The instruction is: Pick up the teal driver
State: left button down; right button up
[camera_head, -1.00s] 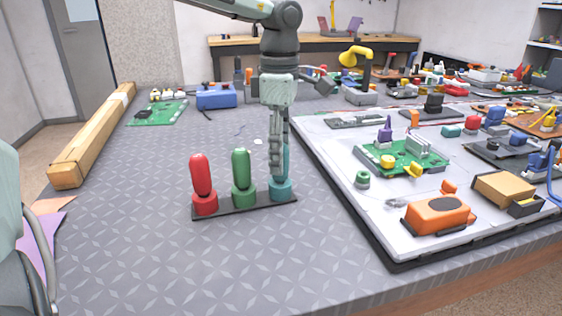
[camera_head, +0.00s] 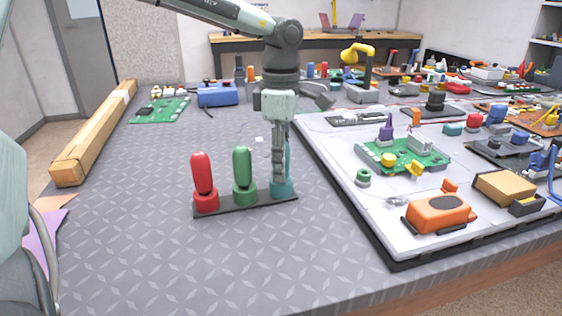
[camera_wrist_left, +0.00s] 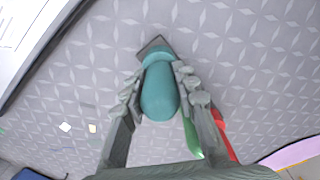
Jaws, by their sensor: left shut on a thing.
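The teal driver (camera_head: 287,164) stands upright at the right end of a dark rack (camera_head: 232,203), partly hidden behind my left gripper (camera_head: 279,175) in the head view. In the left wrist view, the teal driver (camera_wrist_left: 159,92) lies between the two fingers of my left gripper (camera_wrist_left: 156,85), which are shut on its handle. Its base still appears at the rack. A green driver (camera_head: 242,172) and a red driver (camera_head: 203,178) stand upright in the rack to its left. My right gripper is not in view.
A white mat (camera_head: 345,160) with a green circuit board (camera_head: 433,158) and an orange device (camera_head: 438,214) lies to the right. A wooden beam (camera_head: 95,135) and a blue box (camera_head: 217,96) are at the back left. The table front is clear.

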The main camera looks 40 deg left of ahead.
pick_arm(q)
jog(key=shift+r, duration=0.15)
notch_tip(320, 180, up, 10)
jog(key=shift+f, duration=0.1)
dwell(0.3)
